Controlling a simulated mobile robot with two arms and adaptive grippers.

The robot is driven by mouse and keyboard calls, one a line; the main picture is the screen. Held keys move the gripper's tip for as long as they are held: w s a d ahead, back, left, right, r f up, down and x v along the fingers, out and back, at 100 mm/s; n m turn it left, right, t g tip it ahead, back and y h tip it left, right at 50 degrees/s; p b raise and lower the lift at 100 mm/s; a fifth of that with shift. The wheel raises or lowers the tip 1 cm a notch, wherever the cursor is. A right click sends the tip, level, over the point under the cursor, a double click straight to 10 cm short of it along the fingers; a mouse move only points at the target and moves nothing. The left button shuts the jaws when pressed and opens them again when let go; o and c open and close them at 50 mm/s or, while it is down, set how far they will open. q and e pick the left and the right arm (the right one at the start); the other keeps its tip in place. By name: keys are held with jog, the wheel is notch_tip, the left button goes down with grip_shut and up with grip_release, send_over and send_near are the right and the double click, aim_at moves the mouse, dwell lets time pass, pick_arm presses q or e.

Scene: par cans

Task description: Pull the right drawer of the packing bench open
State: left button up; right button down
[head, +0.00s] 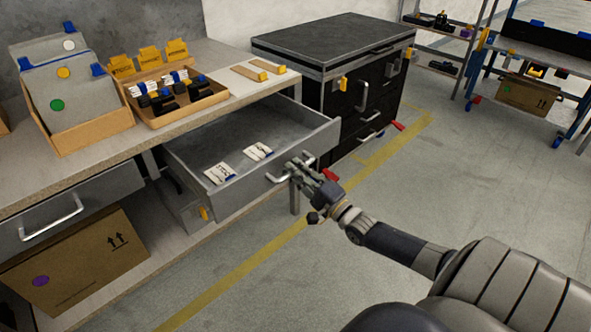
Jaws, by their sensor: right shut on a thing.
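The right drawer (245,184) of the packing bench (212,58) stands pulled out from under the bench top, with its grey inside showing. Two small white packets lie in it, one nearer the middle (258,151) and one nearer the left (220,173). My right gripper (298,168) is shut on the drawer's metal handle (279,178) at the front panel. The fingers cover part of the handle. The left drawer (80,207) of the bench is closed, with its handle bare. My left gripper is not in view.
A cardboard box (75,262) stands on the lower shelf. A dark tool cabinet (347,85) is just behind the open drawer. The bench top holds a carton of grey panels (92,125) and a parts tray (190,113). The floor (420,190) to the right is clear.

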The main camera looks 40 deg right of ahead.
jog(key=c, duration=1.6)
grip_release()
jog(key=v, duration=1.2)
jog(key=shift+d, duration=0.1)
